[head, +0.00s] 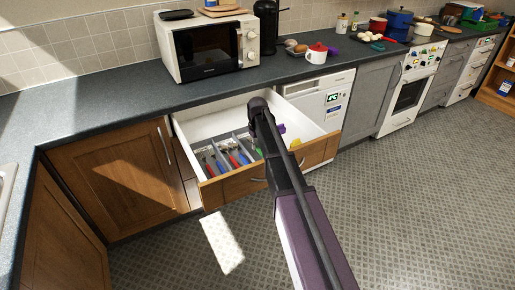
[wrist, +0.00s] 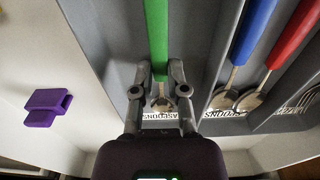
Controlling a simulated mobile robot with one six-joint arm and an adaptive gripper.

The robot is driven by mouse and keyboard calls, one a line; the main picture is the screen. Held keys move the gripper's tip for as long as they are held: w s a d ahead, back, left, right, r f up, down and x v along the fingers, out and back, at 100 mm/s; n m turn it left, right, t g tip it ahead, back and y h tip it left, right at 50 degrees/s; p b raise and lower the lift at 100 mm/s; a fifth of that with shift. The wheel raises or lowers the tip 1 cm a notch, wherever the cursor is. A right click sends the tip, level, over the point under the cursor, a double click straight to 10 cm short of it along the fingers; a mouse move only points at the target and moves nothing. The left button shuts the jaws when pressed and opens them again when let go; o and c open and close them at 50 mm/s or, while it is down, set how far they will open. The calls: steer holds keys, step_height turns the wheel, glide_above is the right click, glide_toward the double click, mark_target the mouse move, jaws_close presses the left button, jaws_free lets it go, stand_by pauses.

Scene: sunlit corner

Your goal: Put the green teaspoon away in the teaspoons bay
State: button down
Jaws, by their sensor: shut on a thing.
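In the wrist view the green teaspoon (wrist: 156,32) has its handle running up and its metal bowl toward the bottom. My gripper (wrist: 157,72) is shut on it near the lower end of the handle. The spoon lies along the grey bay labelled TEASPOONS (wrist: 190,40), within its side walls in this view; whether it touches the floor of the bay I cannot tell. The head view shows a bit of green (head: 258,152) beside my arm in the open drawer; my arm hides the fingertips there.
Blue-handled (wrist: 254,28) and red-handled (wrist: 292,38) spoons lie in the neighbouring bay, with forks (wrist: 298,101) beyond. A purple object (wrist: 46,107) sits left of the tray. The drawer (head: 232,183) is open below the counter; a microwave (head: 210,48) stands above.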

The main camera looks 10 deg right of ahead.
mark_target(257, 147)
steer(key=shift+f+b, duration=0.3)
steer(key=shift+f, duration=0.05)
steer(key=c, duration=0.7)
jaws_free()
steer(key=shift+o, duration=0.2)
steer(key=shift+r, duration=0.25)
step_height(257, 147, up, 12)
steer(key=p, duration=1.2)
steer(key=shift+s+p, duration=0.25)
steer(key=shift+p, duration=0.1)
steer(key=shift+d+r, duration=0.1)
steer(key=shift+r, duration=0.05)
steer(key=s+m, duration=0.3)
steer(key=s, duration=2.5)
steer(key=shift+s+m, duration=0.3)
steer(key=shift+s, duration=0.1)
